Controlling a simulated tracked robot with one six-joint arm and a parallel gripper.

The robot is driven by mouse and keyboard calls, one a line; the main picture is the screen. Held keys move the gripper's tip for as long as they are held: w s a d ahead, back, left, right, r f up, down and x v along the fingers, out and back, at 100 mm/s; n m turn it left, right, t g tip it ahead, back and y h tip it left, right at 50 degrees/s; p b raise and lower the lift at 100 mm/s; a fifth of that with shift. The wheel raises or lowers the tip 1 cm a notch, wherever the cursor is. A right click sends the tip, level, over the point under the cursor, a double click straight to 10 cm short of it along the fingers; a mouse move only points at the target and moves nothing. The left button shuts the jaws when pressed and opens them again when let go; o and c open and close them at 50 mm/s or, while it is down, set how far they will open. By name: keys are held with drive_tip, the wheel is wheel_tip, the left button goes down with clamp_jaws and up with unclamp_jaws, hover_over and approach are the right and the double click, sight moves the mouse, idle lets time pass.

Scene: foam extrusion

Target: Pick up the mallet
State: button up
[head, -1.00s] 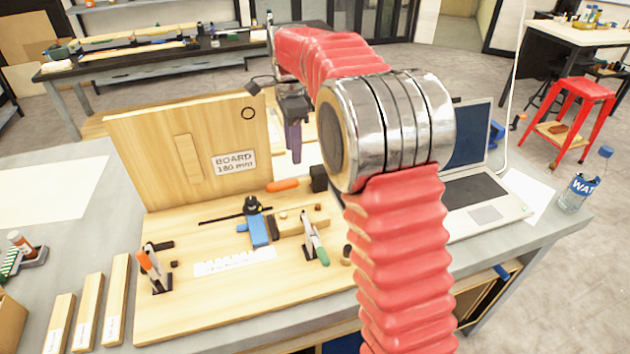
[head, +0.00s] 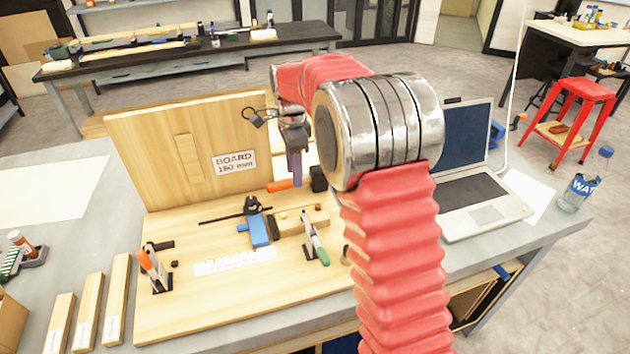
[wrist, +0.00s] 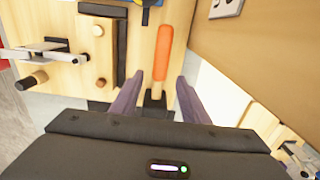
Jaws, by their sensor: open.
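The mallet has an orange handle (head: 284,186) and a black head (head: 318,178). It lies on the wooden base (head: 190,296) near the foot of the upright board. In the wrist view the handle (wrist: 163,55) runs up the picture, and the dark head shows low between the fingers, partly hidden by my gripper body. My gripper (head: 296,178) has purple fingers pointing down over the mallet. In the wrist view my gripper (wrist: 158,95) is open, with one finger on each side of the mallet. I cannot tell whether the fingers touch it.
The upright board (head: 150,150) stands behind the mallet. A blue-handled clamp (head: 258,230), a wooden block and a green-tipped toggle clamp (head: 316,245) are in front. A laptop (head: 470,195) stands to the right, partly behind my arm.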

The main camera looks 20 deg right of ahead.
drive_tip(key=shift+a+f, duration=0.15)
drive_tip(key=shift+f, duration=2.15)
drive_tip(key=shift+c, duration=0.5)
clamp_jaws()
